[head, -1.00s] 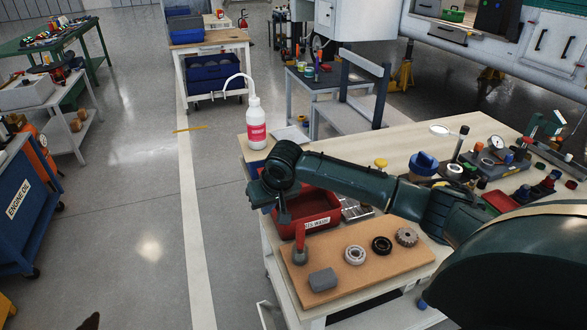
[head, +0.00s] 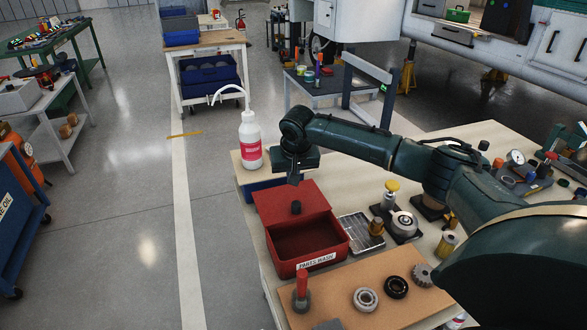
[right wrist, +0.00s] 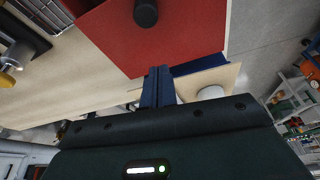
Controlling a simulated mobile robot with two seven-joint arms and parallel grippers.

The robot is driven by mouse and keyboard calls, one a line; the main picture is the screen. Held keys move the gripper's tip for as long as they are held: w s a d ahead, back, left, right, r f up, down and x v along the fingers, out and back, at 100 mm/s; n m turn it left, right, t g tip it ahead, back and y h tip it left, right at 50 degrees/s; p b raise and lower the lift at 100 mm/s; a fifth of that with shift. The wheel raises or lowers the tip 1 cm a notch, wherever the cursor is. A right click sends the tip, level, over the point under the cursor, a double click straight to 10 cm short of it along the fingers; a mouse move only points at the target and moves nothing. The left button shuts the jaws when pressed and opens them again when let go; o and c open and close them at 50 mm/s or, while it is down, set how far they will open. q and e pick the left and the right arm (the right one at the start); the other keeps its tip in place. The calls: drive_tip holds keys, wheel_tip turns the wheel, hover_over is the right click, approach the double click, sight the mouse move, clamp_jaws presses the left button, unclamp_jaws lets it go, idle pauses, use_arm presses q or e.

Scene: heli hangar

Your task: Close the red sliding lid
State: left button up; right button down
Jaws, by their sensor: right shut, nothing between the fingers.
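The red parts-wash box (head: 318,262) stands on the workbench, its front part open and its interior empty-looking. Its red sliding lid (head: 272,201) covers the back part and carries a dark round knob (head: 296,208). The lid (right wrist: 185,30) and knob (right wrist: 146,12) also show in the right wrist view. My right gripper (head: 294,179) is shut and empty, just behind the knob over the lid's back end. In the right wrist view its fingertips (right wrist: 158,72) overlap the lid's edge; I cannot tell whether they touch it. My left gripper is out of view.
A white bottle (head: 250,140) stands behind the box, left of my gripper. A metal tray (head: 358,232) and several metal parts lie to the right. A brown board (head: 335,312) with a red-handled tool (head: 301,288) and bearings lies in front.

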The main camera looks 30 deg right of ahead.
sight(293, 199)
drive_tip(key=x, duration=0.4)
drive_tip(key=shift+f, duration=0.1)
drive_tip(key=s, duration=0.1)
drive_tip(key=s+a, duration=0.1)
drive_tip(key=shift+s+p, duration=0.3)
drive_tip(key=shift+p, duration=0.1)
drive_tip(key=shift+s+a, duration=0.15)
drive_tip(key=shift+s, duration=0.25)
drive_tip(key=shift+s+a, duration=0.1)
drive_tip(key=shift+s, duration=0.05)
